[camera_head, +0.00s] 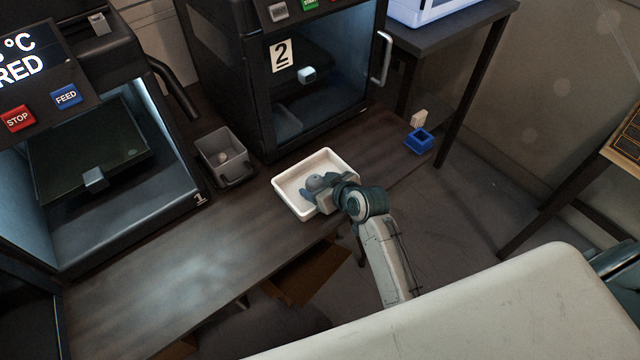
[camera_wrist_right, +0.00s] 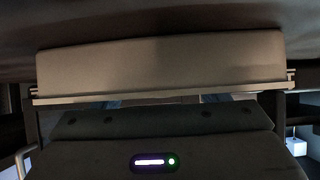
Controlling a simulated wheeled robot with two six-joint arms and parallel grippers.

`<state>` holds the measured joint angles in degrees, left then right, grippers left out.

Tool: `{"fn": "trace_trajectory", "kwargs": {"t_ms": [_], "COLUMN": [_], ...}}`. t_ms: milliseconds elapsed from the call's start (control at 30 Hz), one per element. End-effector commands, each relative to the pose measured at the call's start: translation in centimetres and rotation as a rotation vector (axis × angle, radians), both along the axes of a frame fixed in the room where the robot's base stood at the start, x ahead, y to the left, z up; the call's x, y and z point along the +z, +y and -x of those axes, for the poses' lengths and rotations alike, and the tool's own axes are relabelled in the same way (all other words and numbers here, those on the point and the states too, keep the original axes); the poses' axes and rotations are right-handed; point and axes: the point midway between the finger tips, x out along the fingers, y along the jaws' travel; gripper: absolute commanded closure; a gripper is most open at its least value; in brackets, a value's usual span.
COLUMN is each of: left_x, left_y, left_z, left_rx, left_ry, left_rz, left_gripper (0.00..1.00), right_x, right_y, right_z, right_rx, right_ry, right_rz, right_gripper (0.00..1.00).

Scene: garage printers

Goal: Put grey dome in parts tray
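The white parts tray (camera_head: 284,184) lies on the dark bench in front of printer 2. My right gripper (camera_head: 314,186) reaches over the tray from the lower right, with its fingertips above the tray floor. A rounded blue-grey shape, perhaps the grey dome (camera_head: 316,182), shows at the fingertips. I cannot tell whether it is gripped or resting in the tray, and the gripper partly hides it. The right wrist view shows a pale bar and dark surfaces, with no dome that I can make out. My left gripper is not in view.
A grey bin (camera_head: 238,171) with a small pale thing in it stands left of the tray. A blue box (camera_head: 419,142) sits at the right. The bench's front left is clear.

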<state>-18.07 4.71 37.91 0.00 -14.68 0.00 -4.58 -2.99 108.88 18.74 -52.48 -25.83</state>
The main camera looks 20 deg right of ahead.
Motion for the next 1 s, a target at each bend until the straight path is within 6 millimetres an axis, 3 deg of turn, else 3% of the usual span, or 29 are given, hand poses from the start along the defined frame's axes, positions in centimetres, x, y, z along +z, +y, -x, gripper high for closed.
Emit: {"fn": "trace_trajectory", "kwargs": {"t_ms": [267,700,1000], "left_x": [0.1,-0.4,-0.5], "left_y": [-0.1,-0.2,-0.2], "left_z": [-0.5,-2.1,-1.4], "left_rx": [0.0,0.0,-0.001], "left_ry": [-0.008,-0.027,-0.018], "left_rz": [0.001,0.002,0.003], "left_gripper": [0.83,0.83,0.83], "right_x": [0.6,5.5,7.1], "right_y": [-0.2,-2.6,-3.4], "right_z": [0.4,7.2,9.3], "right_rx": [0.0,0.001,0.001], "right_ry": [-0.001,-0.002,0.0], "right_rz": [0.001,0.003,0.0], "right_gripper": [0.33,0.33,0.33]}}
